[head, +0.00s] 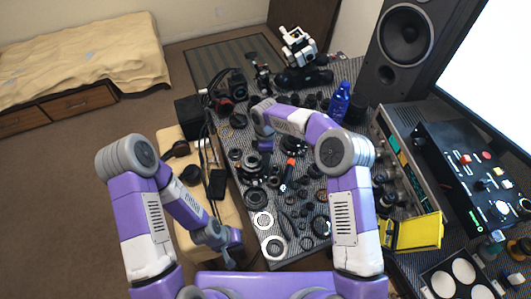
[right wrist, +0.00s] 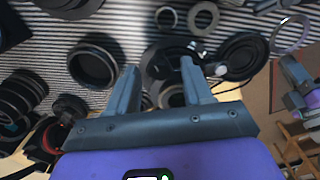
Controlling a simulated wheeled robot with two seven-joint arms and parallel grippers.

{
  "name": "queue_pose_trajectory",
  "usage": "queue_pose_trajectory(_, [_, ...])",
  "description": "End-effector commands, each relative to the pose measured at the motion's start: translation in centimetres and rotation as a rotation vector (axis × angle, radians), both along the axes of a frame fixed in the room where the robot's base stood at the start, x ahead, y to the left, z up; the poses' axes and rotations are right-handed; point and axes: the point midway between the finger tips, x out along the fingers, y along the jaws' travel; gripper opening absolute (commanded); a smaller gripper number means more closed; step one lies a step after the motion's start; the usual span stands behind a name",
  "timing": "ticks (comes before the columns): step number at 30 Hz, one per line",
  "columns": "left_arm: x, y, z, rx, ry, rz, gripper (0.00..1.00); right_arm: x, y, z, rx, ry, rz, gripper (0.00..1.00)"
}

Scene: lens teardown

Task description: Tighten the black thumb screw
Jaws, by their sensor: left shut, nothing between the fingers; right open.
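I cannot pick out the black thumb screw for certain among the many small dark parts on the table (head: 262,262). My right gripper (right wrist: 158,68) is open in the right wrist view, with its two fingers apart above dark lens parts. No part is clearly held between them. In the head view the right gripper (head: 266,146) is over the middle left of the table, small and partly hidden by its own arm. My left gripper (head: 232,243) is shut and empty, low beside the table's left edge, near the cream-covered seat.
Pale rings (head: 273,248) lie at the table's front. An orange-handled tool (head: 290,166) lies among crowded lens parts. In the right wrist view a black ring (right wrist: 73,67) lies left of the fingers.

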Motion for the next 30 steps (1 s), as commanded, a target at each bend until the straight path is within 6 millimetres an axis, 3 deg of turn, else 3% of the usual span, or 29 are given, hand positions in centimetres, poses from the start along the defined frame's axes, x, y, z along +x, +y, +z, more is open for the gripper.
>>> queue_pose_trajectory(8, [0.01, 0.00, -0.01, 0.000, 0.000, 0.000, 0.00, 0.00, -0.01, -0.16, 0.000, 0.000, -0.001, 0.49])
queue_pose_trajectory(18, [0.00, 0.00, -0.01, 0.000, 0.000, 0.000, 0.00, 0.00, -0.01, -0.14, 0.000, 0.000, -0.001, 0.00])
queue_pose_trajectory(23, [0.00, 0.00, -0.04, 0.000, 0.000, 0.000, 0.00, 0.01, -0.02, -0.14, -0.001, -0.001, -0.033, 0.00])
queue_pose_trajectory(30, [0.00, 0.00, -0.16, 0.000, 0.000, 0.000, 0.00, 0.02, -0.04, -0.16, -0.002, -0.001, -0.229, 0.00])
